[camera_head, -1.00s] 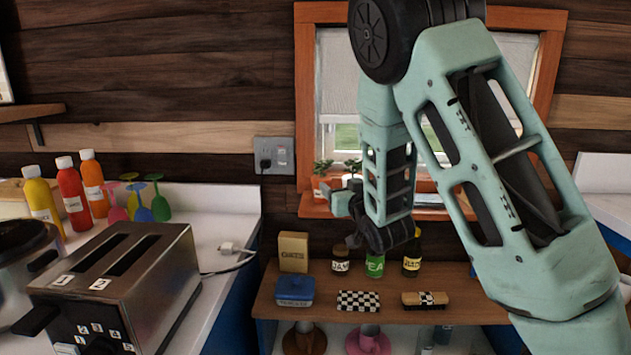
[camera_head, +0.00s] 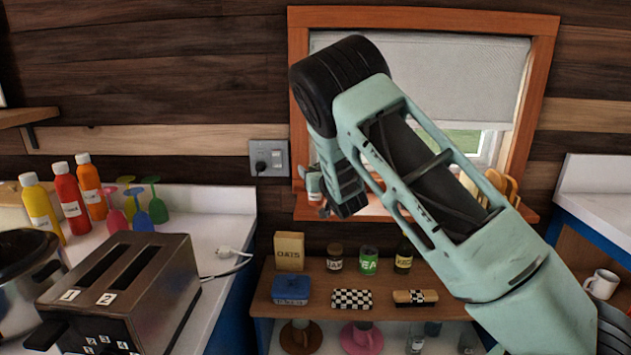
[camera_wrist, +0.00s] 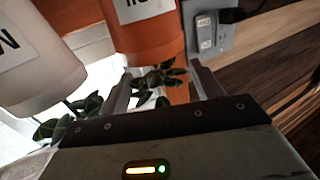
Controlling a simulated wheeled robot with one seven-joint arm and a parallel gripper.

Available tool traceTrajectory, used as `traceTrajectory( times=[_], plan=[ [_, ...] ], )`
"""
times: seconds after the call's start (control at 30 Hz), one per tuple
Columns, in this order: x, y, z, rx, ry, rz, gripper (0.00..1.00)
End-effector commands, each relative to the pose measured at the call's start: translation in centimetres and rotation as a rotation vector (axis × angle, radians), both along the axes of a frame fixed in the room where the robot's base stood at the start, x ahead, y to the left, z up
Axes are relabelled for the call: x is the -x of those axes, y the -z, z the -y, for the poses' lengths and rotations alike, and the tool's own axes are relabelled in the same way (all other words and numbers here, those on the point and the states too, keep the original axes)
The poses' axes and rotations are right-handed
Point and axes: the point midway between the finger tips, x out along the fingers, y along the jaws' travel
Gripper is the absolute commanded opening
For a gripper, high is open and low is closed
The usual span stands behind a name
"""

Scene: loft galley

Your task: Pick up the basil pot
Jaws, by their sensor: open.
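In the wrist view an orange pot (camera_wrist: 147,40) with a white label hangs upside down in the picture, its dark green leaves nearest me. My gripper (camera_wrist: 158,74) is open, with one finger on each side of these leaves; I cannot tell whether it touches the pot. The labels are cut off, so I cannot tell which pot is basil.
A wall socket (camera_head: 269,158) is left of the window, close to the orange pot in the wrist view. A toaster (camera_head: 125,290) and bottles stand on the left counter.

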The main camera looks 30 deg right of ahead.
Motion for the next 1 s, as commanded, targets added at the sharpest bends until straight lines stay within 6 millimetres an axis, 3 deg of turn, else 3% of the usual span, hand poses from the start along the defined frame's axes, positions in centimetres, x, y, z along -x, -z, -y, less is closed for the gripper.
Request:
traceTrajectory(
  times=[0.3, 0.53, 0.83, 1.0],
  plan=[
    [-0.5, 0.1, 0.1, 0.0, 0.0, 0.0, 0.62],
    [-0.5, 0.0, 0.1, 0.0, 0.0, 0.0, 0.0],
    [-0.5, -0.2, 0.1, -0.001, 0.0, 0.002, 0.0],
    [-0.5, -1.4, 0.1, -0.001, 0.0, 0.005, 0.0]
  ],
)
